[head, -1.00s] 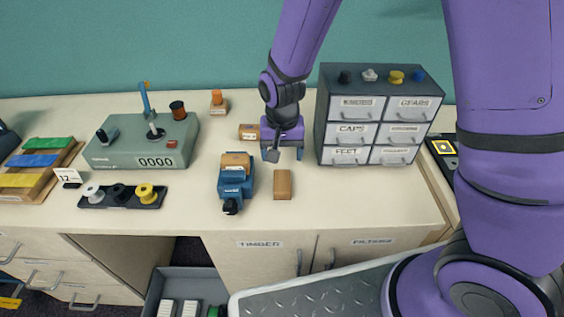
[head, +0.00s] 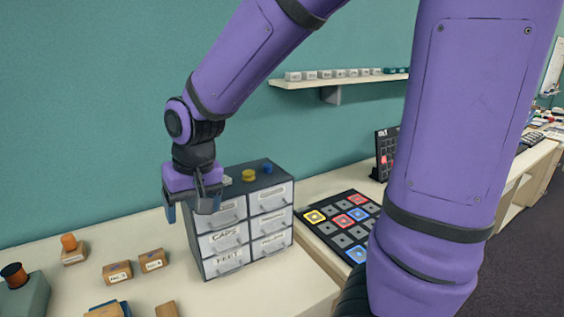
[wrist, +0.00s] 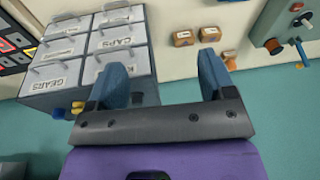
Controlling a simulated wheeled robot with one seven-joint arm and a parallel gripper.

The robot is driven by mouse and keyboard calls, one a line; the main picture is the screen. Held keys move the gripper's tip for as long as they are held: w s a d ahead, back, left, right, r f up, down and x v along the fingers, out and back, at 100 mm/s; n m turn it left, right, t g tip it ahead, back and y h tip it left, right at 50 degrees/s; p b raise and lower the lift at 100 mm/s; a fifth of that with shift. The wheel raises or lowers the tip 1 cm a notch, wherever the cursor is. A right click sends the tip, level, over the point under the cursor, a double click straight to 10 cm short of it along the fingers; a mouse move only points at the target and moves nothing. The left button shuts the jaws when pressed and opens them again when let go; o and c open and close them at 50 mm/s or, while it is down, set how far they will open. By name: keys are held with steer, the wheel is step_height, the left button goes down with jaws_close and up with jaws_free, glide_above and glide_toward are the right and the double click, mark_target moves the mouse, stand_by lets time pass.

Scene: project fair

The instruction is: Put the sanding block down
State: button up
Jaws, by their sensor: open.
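My gripper (head: 188,208) is raised above the table at the left front of the grey drawer cabinet (head: 240,222). Its jaws are apart, and nothing is between them in the wrist view (wrist: 163,78). Two small labelled wooden blocks, a left one (head: 117,272) and a right one (head: 152,260), rest side by side on the table, below and left of my gripper. They also show in the wrist view, beyond the fingers. A plain wooden block (head: 167,309) is cut off by the bottom edge. I cannot tell which block is the sanding block.
A block with an orange knob (head: 72,250) stands at the back left. A blue tool with wood on it (head: 108,309) is partly cut off at the bottom. A pad of coloured buttons (head: 343,222) lies right of the cabinet. A wall shelf (head: 340,80) is above.

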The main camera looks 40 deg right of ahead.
steer(key=s+d+r+t, duration=0.1)
steer(key=s+d+r, duration=0.3)
steer(key=s, duration=0.3)
steer(key=s+d+r+n+t+h, duration=0.1)
steer(key=s+d+r+t, duration=0.1)
steer(key=s+d+r, duration=0.3)
steer(key=s+r, duration=0.2)
steer(key=s, duration=0.1)
steer(key=shift+d+r, duration=0.15)
steer(key=shift+d, duration=0.15)
steer(key=shift+o, duration=0.5)
